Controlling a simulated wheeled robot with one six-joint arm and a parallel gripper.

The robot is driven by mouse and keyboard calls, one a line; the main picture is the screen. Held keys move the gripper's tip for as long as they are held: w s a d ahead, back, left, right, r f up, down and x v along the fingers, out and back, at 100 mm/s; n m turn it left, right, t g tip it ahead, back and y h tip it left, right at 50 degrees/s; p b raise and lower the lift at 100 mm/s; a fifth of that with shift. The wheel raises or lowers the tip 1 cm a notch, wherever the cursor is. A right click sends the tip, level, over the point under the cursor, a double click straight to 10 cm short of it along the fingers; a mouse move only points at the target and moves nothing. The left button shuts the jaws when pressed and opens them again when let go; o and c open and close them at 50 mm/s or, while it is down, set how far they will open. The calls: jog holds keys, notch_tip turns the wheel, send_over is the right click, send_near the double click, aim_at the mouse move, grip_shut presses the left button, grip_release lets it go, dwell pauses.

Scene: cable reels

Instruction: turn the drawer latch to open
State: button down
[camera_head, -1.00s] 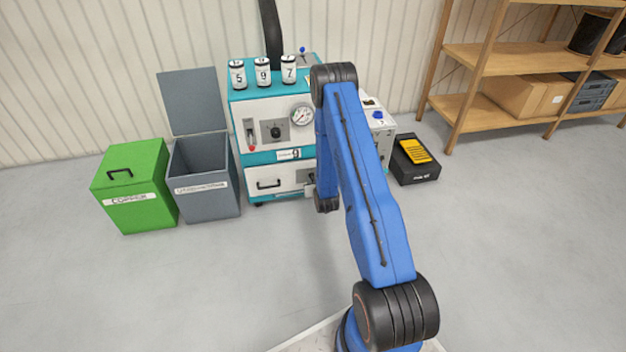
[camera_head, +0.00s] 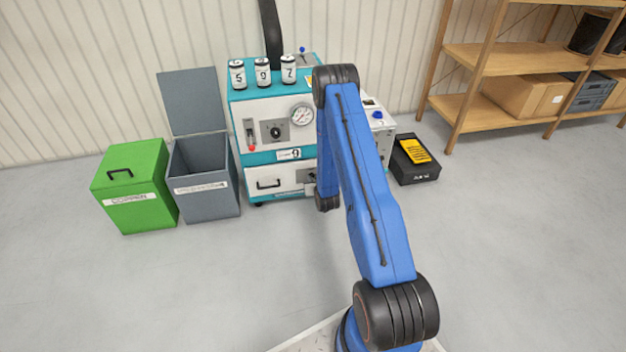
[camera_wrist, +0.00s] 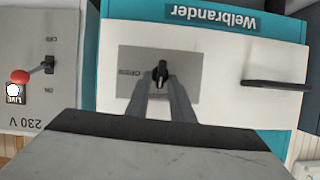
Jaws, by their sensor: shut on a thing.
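The drawer latch (camera_wrist: 161,72) is a small black knob on a grey plate (camera_wrist: 190,57) on the white drawer front. In the wrist view the picture is upside down, and the knob stands about upright in it. Lettering that seems to read OPEN is on the plate left of the knob. My gripper (camera_wrist: 161,82) is shut on the latch, with a finger on either side. In the head view the drawer front (camera_head: 262,174) shows low on the teal cabinet; my arm hides most of the latch there.
The drawer's black bar handle (camera_wrist: 276,85) is beside the latch plate. An open grey bin (camera_head: 205,190) and a green bin (camera_head: 135,190) stand left. The floor in front is clear.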

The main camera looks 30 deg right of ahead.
jog(key=m+t+y, duration=0.1)
jog(key=m, duration=0.3)
jog(key=d+f+m+t+y, duration=0.1)
jog(key=m+t+y, duration=0.1)
jog(key=m, duration=0.2)
jog(key=m+t+y, duration=0.2)
jog(key=m, duration=0.3)
jog(key=shift+s+d+f, duration=0.2)
jog(key=shift+d+f, duration=0.15)
jog(key=shift+f, duration=0.05)
dwell(0.6)
jog(key=c, duration=1.8)
grip_release()
jog(key=shift+c, duration=0.2)
jog(key=s+d, duration=0.2)
jog(key=s, duration=1.5)
jog(key=shift+s, duration=0.15)
